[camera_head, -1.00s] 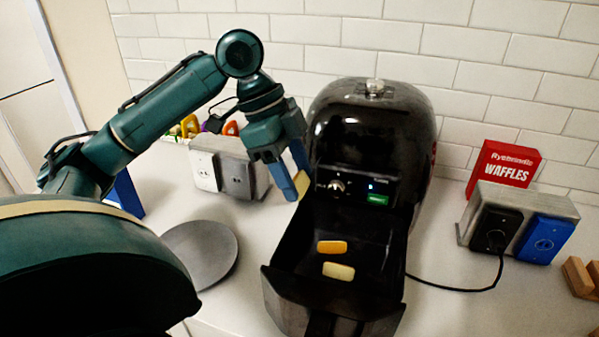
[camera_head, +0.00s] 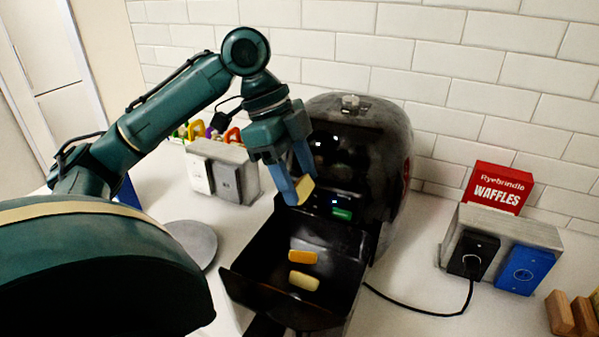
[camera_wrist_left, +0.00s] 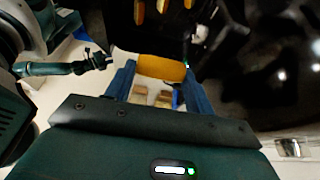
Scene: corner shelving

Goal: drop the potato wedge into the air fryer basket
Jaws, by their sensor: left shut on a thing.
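My left gripper (camera_head: 294,193) is shut on a yellow potato wedge (camera_head: 305,189) in the head view, above the back left part of the pulled-out black air fryer basket (camera_head: 265,245). The held wedge (camera_wrist_left: 160,68) also shows between the fingers in the wrist view. An orange piece (camera_head: 303,257) and a pale yellow piece (camera_head: 303,281) lie apart on the basket floor. The black air fryer (camera_head: 385,150) stands behind the basket. A teal arm with a small dark end (camera_wrist_left: 98,60), apparently my right, shows in the wrist view; its jaws are too small to read.
A grey outlet box (camera_head: 222,170) stands left of the fryer, near a round grey plate (camera_head: 195,242). At right are another outlet box (camera_head: 505,228) with a plugged cable, a red waffles box (camera_head: 498,188) and wooden blocks (camera_head: 572,312). Counter between basket and right outlet box is mostly clear.

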